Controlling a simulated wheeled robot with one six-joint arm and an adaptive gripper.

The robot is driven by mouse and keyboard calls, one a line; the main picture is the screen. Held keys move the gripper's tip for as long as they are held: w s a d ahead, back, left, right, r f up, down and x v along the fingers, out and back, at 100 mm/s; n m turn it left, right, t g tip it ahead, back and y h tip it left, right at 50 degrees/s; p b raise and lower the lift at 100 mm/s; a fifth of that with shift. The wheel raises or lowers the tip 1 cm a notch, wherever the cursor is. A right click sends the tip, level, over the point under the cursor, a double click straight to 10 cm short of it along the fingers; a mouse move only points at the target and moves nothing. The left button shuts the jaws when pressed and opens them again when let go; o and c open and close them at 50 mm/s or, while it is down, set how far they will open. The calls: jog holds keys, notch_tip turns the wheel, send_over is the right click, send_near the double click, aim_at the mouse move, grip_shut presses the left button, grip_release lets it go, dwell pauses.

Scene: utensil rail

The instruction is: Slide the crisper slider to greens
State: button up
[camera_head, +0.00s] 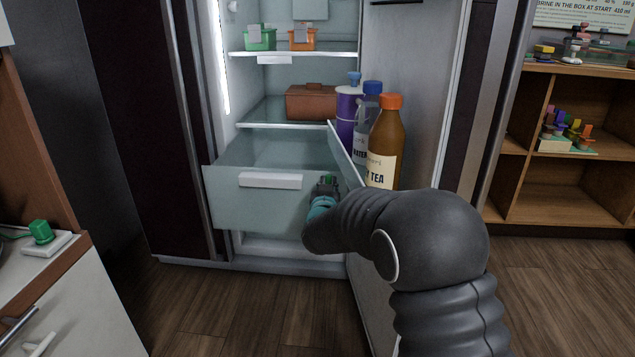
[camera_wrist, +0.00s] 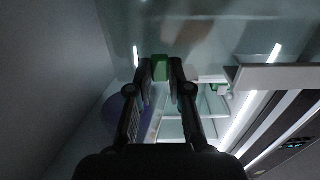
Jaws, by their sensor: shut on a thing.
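The crisper drawer (camera_head: 230,205) is pulled out at the bottom of the open fridge, with a white handle (camera_head: 270,181) on its front. My gripper (camera_head: 326,186) is at the right end of the drawer front. In the wrist view, my gripper (camera_wrist: 161,76) is shut on a small green block, the crisper slider (camera_wrist: 160,66), which sits between its two fingertips. In the head view the slider is mostly hidden by the fingers. No greens marking can be read in either view.
The open fridge door at the right holds an orange-capped tea bottle (camera_head: 385,145), a water bottle (camera_head: 364,118) and a purple container (camera_head: 347,108), close to my arm. A brown box (camera_head: 311,101) and green and orange tubs (camera_head: 260,39) stand on shelves above.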

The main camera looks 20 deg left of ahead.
jog(key=shift+w+d, duration=0.15)
jog(key=shift+d, duration=0.5)
jog(key=o, duration=0.6)
jog(key=shift+v, duration=3.05)
jog(key=v, duration=1.2)
jog(key=shift+a+f, duration=0.1)
jog(key=shift+f, duration=0.05)
